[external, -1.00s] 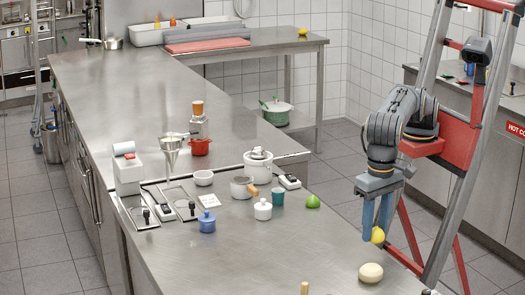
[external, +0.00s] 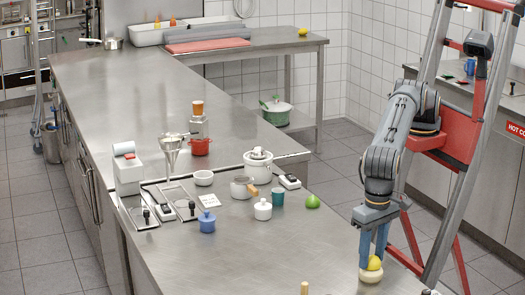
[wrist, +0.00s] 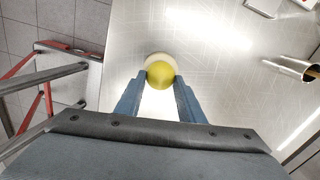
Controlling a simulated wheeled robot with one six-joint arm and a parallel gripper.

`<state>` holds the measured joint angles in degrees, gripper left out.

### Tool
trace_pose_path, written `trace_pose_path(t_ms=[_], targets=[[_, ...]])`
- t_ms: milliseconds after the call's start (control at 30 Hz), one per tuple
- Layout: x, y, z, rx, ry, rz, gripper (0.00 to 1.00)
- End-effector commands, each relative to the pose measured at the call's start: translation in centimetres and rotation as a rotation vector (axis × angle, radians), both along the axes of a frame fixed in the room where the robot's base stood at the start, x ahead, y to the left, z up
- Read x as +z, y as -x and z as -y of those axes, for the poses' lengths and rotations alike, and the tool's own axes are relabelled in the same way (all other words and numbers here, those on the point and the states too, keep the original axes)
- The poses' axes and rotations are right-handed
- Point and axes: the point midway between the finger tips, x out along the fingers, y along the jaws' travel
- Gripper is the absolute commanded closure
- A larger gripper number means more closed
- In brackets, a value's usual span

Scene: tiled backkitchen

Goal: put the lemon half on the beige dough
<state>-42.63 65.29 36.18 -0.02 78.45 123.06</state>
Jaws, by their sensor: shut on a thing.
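The lemon half (external: 374,263) is yellow and sits between the fingertips of my gripper (external: 373,262), which is shut on it. The beige dough (external: 371,276) is a pale round lump on the steel table near its right edge. The lemon half is right over the dough and seems to touch its top; I cannot tell if its weight rests there. In the wrist view the lemon half (wrist: 160,77) is between the blue fingertips and covers much of the dough (wrist: 157,58), whose pale rim shows behind it.
A green lime-like fruit (external: 313,201), a teal cup (external: 277,197) and a white lidded jar (external: 263,210) stand farther back on the table. An upright wooden piece (external: 304,288) is at the bottom edge. The steel around the dough is clear.

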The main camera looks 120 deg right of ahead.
Motion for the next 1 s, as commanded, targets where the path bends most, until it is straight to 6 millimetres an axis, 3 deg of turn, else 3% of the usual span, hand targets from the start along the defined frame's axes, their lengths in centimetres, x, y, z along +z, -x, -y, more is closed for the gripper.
trace_pose_path(t_ms=[67,100,200,500,667,1000], targets=[[-0.3,0.0,0.0,0.000,0.000,-0.001,0.87],[-0.3,0.0,0.0,0.000,0.000,-0.001,0.62],[-0.3,0.0,0.0,0.000,0.000,-0.001,0.46],[-0.1,0.0,0.0,0.000,0.000,0.000,0.46],[1.0,-0.1,-0.1,0.000,-0.001,0.002,0.46],[7.7,-0.1,-0.1,0.000,-0.001,0.002,0.46]])
